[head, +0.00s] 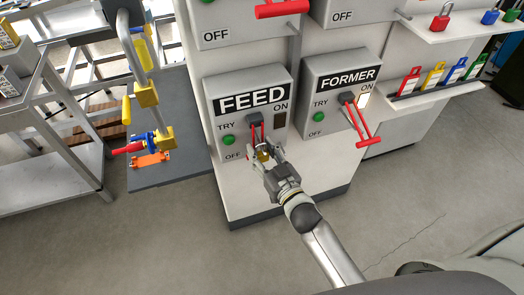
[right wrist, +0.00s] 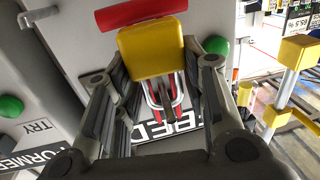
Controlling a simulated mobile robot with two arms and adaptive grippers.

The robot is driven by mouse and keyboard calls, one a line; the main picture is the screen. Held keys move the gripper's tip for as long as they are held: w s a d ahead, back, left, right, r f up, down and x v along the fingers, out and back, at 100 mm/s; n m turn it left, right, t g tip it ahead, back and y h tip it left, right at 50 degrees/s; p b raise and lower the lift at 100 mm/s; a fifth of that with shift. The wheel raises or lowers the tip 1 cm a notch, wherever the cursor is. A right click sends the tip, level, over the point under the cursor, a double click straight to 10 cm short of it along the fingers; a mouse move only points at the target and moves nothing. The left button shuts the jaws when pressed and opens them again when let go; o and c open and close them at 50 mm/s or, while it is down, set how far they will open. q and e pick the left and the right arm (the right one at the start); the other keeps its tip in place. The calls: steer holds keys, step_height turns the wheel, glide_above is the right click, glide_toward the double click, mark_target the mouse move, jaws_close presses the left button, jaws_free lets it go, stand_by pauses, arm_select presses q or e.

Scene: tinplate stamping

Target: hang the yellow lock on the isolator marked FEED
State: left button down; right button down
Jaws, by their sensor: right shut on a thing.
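The FEED isolator (head: 238,120) is a grey box on the cabinet, with a black label, a green button and a red handle (head: 256,131) pointing down towards OFF. My right gripper (head: 264,158) is just in front of the lower end of this handle. It is shut on the yellow lock (right wrist: 150,50), whose body sits between its fingers in the right wrist view. The lock's metal shackle (right wrist: 155,97) is beside the red handle rods. I cannot tell whether it passes through the isolator or is closed. My left gripper is out of view.
The FORMER isolator (head: 335,85) is close on the right, its red handle (head: 361,128) sticking out. More isolators are above. Shelves at the right hold coloured locks (head: 440,22) and tagged locks (head: 433,75). A metal cart (head: 50,150) stands at the left. The floor in front is clear.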

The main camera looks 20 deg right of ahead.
steer(key=c, duration=0.8)
jaws_free()
steer(key=s, duration=0.4)
steer(key=s+d, duration=0.1)
steer(key=s, duration=0.3)
steer(key=s+d, duration=0.1)
steer(key=s, duration=0.2)
steer(key=shift+s+d, duration=0.15)
steer(key=shift+s, duration=0.25)
steer(key=s+d+f+g+h, duration=0.1)
steer(key=s+f+g, duration=0.2)
steer(key=f, duration=0.8)
steer(key=s+f+g, duration=0.3)
steer(key=s+f, duration=0.1)
steer(key=f, duration=0.6)
steer(key=s+d+f+g+h, duration=0.1)
steer(key=s+f+g, duration=0.2)
steer(key=f, duration=0.8)
steer(key=s+d+f+g, duration=0.1)
steer(key=s+f+g, duration=0.1)
steer(key=s+f, duration=0.3)
steer(key=s+d+f+g+h, duration=0.1)
steer(key=s+f, duration=0.4)
steer(key=s, duration=0.5)
steer(key=s+d+f+g, duration=0.2)
steer(key=s+f+g, duration=0.2)
steer(key=s+f, duration=0.2)
steer(key=shift+s+d+g, duration=0.2)
steer(key=shift+s+g, duration=0.1)
steer(key=shift+s, duration=0.8)
